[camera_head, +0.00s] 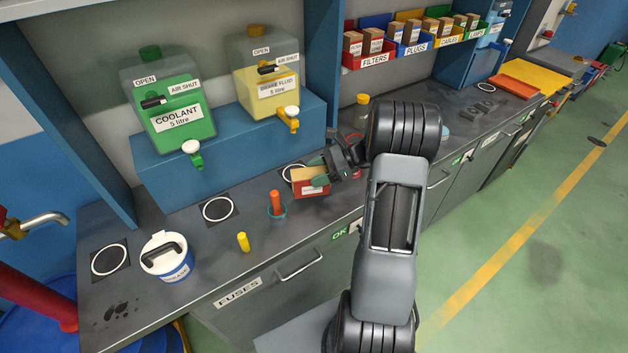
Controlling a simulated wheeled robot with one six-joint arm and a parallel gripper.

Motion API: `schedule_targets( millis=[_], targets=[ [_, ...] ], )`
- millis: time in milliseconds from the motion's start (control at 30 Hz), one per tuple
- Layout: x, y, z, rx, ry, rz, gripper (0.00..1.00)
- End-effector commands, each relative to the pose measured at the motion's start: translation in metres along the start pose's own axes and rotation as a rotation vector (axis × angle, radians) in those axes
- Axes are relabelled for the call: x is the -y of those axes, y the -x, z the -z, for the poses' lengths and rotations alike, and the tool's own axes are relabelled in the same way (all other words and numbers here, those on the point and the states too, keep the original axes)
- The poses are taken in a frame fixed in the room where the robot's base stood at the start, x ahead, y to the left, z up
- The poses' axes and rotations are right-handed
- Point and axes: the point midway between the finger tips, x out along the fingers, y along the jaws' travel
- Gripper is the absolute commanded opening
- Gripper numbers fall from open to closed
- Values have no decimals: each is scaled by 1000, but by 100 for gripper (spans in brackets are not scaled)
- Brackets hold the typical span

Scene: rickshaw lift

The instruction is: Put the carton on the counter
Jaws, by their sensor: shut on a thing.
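A small brown carton (308,181) with a white label and a red edge is over the grey counter (185,229), near the middle of the picture. My gripper (322,172) is shut on the carton from its right side. The jaws and wrist cover part of the carton's right end. I cannot tell whether its underside touches the counter or hangs just above it.
An orange-topped cup (276,204) stands left of the carton, and a yellow cap (243,242) is nearer the front edge. A white tub (167,256) is at left. Coolant (178,115) and yellow fluid (272,80) jugs stand on a blue riser (235,140). Bins (368,52) hang behind.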

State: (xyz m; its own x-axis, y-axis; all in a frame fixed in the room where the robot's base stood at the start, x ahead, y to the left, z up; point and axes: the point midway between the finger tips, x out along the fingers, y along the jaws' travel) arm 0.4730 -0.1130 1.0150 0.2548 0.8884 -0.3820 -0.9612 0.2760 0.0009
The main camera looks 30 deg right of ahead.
Motion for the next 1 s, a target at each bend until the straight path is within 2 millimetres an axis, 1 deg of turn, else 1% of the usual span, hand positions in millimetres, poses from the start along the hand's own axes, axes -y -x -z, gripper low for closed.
schedule_targets(
  millis=[133,300,367,800,833,1000],
  targets=[
    [6,-12,9,0,-2,-3,25],
    [5,-18,28,0,-2,-1,25],
    [5,-20,32,0,0,-1,25],
    [5,-22,38,0,1,0,25],
    [5,-23,38,-1,1,-1,59],
    [5,-22,37,-1,1,-1,76]
  ],
)
